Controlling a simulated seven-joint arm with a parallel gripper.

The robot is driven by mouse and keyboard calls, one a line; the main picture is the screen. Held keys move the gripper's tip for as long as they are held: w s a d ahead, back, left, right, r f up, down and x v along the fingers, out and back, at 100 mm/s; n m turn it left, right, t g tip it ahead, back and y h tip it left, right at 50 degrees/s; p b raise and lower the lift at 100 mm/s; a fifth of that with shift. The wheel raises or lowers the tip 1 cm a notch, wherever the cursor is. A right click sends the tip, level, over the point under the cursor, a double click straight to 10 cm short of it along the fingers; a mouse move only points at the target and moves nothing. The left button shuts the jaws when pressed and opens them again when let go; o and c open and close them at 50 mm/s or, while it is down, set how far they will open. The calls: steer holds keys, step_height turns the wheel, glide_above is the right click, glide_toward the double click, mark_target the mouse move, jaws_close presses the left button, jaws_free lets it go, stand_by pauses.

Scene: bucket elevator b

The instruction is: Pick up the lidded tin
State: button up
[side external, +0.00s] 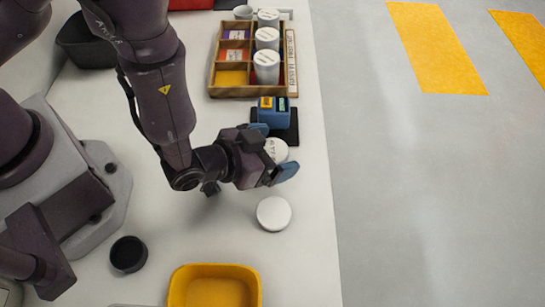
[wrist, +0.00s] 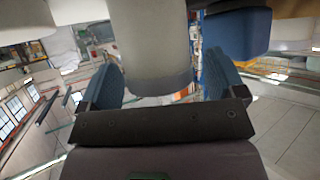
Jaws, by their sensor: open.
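A white cylindrical tin (side external: 277,148) with dark lettering stands on the white table, partly hidden by my gripper. My gripper (side external: 278,153) is open, with one blue fingertip on each side of the tin. In the wrist view the tin (wrist: 150,45) is a large pale grey cylinder between the two blue fingers of my gripper (wrist: 160,78). Gaps show between it and the fingers there. A round white lid-like top (side external: 273,213) sits on the table nearer the camera, apart from my gripper.
A blue block (side external: 274,112) on a dark base stands just behind the tin and shows in the wrist view (wrist: 236,30). A wooden crate (side external: 248,92) with several white lidded canisters is further back. A yellow tray (side external: 214,270) and black cup (side external: 128,254) are in front. The table's right edge is close.

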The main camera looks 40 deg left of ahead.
steer(key=shift+w, duration=0.1)
steer(key=shift+c, duration=0.5)
steer(key=c, duration=0.9)
steer(key=shift+c, duration=0.2)
